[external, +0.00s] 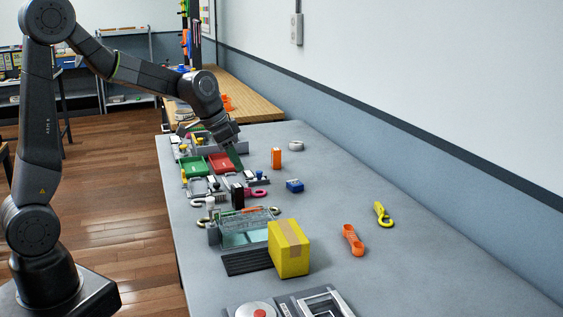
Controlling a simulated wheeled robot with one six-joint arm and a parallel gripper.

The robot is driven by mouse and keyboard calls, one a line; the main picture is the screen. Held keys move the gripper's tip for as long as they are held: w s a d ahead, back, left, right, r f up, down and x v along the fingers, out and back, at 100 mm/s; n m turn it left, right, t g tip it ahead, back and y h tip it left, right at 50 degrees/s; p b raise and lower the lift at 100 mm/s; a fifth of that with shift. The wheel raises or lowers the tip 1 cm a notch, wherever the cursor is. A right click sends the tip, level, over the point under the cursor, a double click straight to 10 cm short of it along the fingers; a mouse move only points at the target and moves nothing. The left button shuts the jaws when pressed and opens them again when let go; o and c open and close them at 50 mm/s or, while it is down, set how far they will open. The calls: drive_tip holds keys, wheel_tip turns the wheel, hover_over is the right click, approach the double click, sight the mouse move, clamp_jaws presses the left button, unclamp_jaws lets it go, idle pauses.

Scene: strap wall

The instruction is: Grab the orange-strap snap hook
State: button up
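An orange elongated piece (353,240) lies on the right part of the grey table; it may be the orange-strap snap hook, but its metal parts are too small to make out. A yellow hook (383,214) lies a little farther right, apart from it. My gripper (236,160) is at the far left part of the table, pointing down beside a red bin, well away from the orange piece. Its fingers are too small and dark to tell whether they are open or shut. I see nothing clearly held in it.
A yellow box (289,249) stands between the clear tray (247,228) and the orange piece. The table's right side is mostly free.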

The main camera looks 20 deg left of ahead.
drive_tip(key=x, duration=1)
drive_tip(key=shift+p+x, duration=0.5)
drive_tip(key=shift+x, duration=2.35)
drive_tip(key=shift+a, duration=0.1)
drive_tip(key=shift+c, duration=0.4)
clamp_jaws()
